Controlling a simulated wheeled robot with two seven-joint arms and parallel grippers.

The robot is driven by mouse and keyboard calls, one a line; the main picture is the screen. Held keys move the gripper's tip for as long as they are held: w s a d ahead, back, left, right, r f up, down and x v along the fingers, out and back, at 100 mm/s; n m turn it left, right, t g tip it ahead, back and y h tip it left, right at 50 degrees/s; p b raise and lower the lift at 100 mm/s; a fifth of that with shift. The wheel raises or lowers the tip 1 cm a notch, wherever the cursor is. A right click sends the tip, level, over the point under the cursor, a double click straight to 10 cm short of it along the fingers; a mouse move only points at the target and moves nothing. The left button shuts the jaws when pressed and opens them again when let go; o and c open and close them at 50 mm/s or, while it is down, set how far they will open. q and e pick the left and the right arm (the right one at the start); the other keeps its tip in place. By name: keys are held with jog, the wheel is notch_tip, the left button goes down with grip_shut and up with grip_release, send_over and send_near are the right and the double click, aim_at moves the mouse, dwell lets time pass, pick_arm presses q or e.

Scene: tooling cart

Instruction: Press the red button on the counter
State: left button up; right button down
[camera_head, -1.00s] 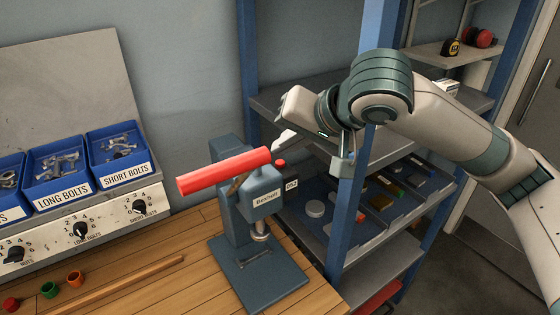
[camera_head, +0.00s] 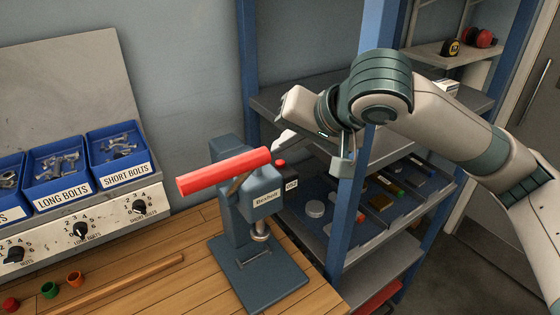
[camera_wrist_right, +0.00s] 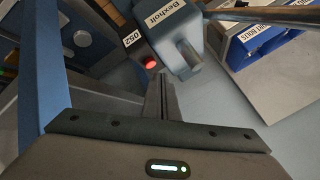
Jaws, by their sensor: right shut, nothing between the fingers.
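The red button (camera_head: 280,162) sits on a small dark box labelled 052 (camera_head: 291,185), just behind and to the right of the bench press. The wrist view also shows the red button (camera_wrist_right: 150,63), just beyond my fingertips and slightly left of them. My right gripper (camera_head: 279,143) is shut and empty. Its fingertips are close above the button in the head view, apart from it as far as I can see. In the wrist view the closed fingers (camera_wrist_right: 161,82) point toward the button and the press. My left gripper is not in view.
The blue-grey press (camera_head: 262,200) with its long red handle (camera_head: 222,171) stands beside the button. Blue shelf posts (camera_head: 350,200) rise close to my right forearm. Blue bolt bins (camera_head: 57,182) are at the left. The wooden counter (camera_head: 185,240) is mostly clear before the press.

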jog(key=shift+f, duration=0.9)
dwell(1.1)
jog(key=shift+r, duration=0.2)
jog(key=shift+r+p, duration=0.7)
jog(key=shift+p, duration=0.25)
jog(key=shift+r, duration=0.1)
notch_tip(320, 180, up, 5)
jog(key=p, duration=0.5)
dwell(0.9)
